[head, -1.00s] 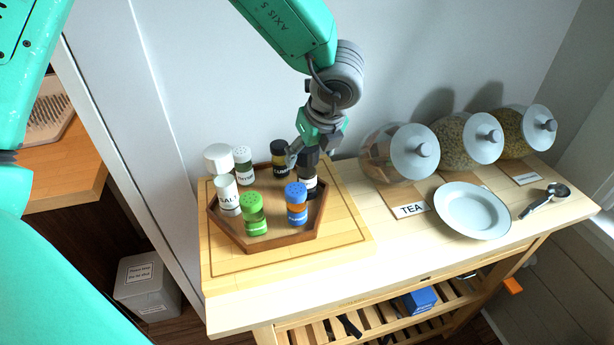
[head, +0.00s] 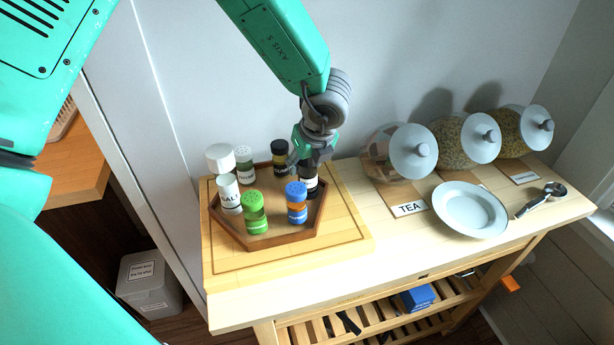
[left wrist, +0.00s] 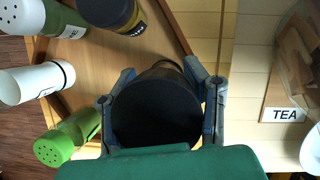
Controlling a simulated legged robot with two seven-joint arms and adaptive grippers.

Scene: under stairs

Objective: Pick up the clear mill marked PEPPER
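The mill (head: 310,187), dark-topped with a white label, stands upright at the right of the wooden hexagonal tray (head: 228,232). Its label is too small to read. My left gripper (head: 306,162) is over it from above. In the left wrist view the mill's round black top (left wrist: 156,115) sits between the two spread fingers of the gripper (left wrist: 162,105), one on each side. I see no clear contact, and the mill's body is mostly hidden under its top. My right gripper is not in view.
Close by in the tray stand a blue-capped shaker (head: 297,203), a green one (head: 255,212), a white SALT mill (head: 229,190), a thyme shaker (head: 244,165) and a dark-capped jar (head: 280,158). Glass jars (head: 398,152) and a plate (head: 469,210) stand right.

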